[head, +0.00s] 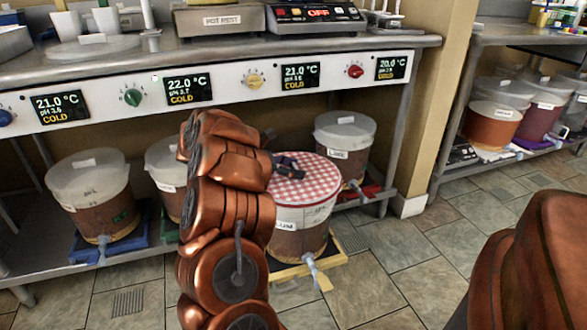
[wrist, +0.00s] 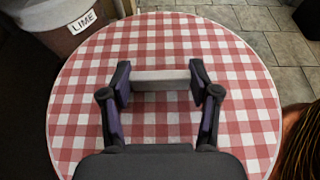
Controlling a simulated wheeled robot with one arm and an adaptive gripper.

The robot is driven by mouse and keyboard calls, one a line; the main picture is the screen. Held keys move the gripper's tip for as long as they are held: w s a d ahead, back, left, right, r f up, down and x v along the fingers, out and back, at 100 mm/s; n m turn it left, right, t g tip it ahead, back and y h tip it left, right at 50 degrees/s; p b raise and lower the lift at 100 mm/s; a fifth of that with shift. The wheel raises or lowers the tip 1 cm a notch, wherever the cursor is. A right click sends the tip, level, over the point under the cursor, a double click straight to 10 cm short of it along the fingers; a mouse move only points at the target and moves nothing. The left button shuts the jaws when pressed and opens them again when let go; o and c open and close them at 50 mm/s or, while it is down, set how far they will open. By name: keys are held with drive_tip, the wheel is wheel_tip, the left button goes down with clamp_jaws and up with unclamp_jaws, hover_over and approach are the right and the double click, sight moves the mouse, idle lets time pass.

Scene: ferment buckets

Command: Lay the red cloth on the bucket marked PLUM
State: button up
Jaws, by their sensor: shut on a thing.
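The red-and-white checked cloth (head: 312,182) lies flat and round over the top of a brown-filled bucket (head: 297,243). The bucket's label is partly hidden by my arm; the letters that show fit PLUM. In the wrist view the cloth (wrist: 75,105) fills most of the picture, with its round edge showing. My gripper (head: 291,167) is down at the cloth's top. In the wrist view my gripper (wrist: 160,82) is shut on a pale bar (wrist: 160,78) at the middle of the cloth. Whether the bar is fixed to the cloth is unclear.
The LIME bucket (head: 344,140) stands just behind on the right. Two lidded buckets (head: 93,190) (head: 162,157) stand to the left on the low shelf. The counter's front panel (head: 225,86), with knobs and displays, overhangs them. Tiled floor (head: 400,270) is clear at right.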

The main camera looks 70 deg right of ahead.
drive_tip(key=shift+f+b, duration=0.6)
drive_tip(key=shift+b, duration=0.7)
idle(0.9)
drive_tip(key=shift+f+b, duration=0.15)
drive_tip(key=shift+b, duration=1.1)
idle(1.4)
idle(0.3)
drive_tip(key=o, duration=1.2)
drive_tip(key=shift+o, duration=0.2)
drive_tip(key=shift+o, duration=1)
drive_tip(key=shift+r+p, duration=0.45)
drive_tip(key=shift+r, duration=3.05)
